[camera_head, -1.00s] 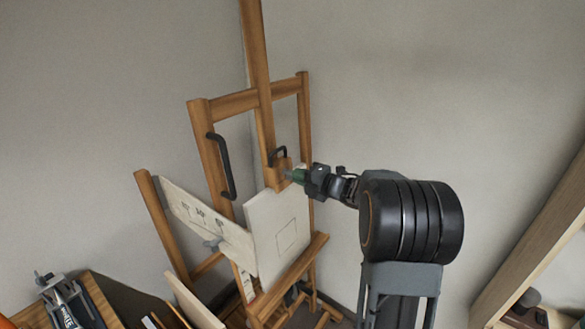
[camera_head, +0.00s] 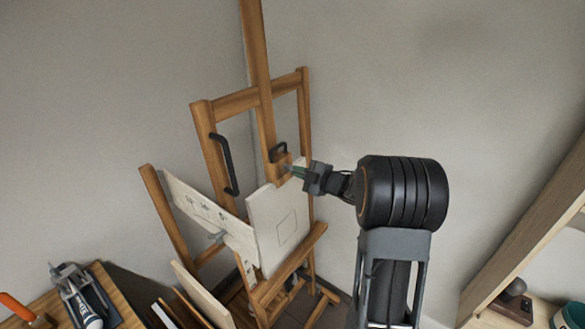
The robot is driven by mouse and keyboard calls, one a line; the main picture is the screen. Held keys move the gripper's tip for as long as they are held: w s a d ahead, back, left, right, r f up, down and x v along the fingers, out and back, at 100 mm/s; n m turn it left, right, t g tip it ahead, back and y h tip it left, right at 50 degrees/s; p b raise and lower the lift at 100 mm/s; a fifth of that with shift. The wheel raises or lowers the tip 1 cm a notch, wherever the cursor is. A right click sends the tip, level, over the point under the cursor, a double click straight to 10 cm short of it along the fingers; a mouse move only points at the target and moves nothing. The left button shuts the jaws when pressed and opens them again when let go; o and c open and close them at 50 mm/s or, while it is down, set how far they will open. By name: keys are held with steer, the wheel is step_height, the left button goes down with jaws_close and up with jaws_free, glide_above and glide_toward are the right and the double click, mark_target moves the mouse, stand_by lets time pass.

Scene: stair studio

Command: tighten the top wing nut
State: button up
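A wooden easel (camera_head: 262,100) stands in the corner with a pale canvas (camera_head: 262,218) on its ledge. A wooden block (camera_head: 277,176) with a dark handle (camera_head: 277,152) sits on the mast at the canvas's top edge. My gripper (camera_head: 292,171) reaches in from the right, its greenish fingertips at the right side of this block. The top wing nut cannot be made out; the fingertips cover that spot. I cannot tell whether the fingers are shut on it. A lower grey wing nut (camera_head: 216,237) shows on the marked pale board (camera_head: 205,212).
A second dark handle (camera_head: 224,163) is on the easel's left post. A workbench (camera_head: 108,285) with a clamp-like tool (camera_head: 75,292) is at lower left. A wooden shelf (camera_head: 530,235) stands at right. Bare wall lies behind my arm.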

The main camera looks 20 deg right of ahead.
steer(key=o, duration=0.5)
steer(key=shift+a, duration=0.1)
steer(key=v, duration=0.6)
stand_by(0.6)
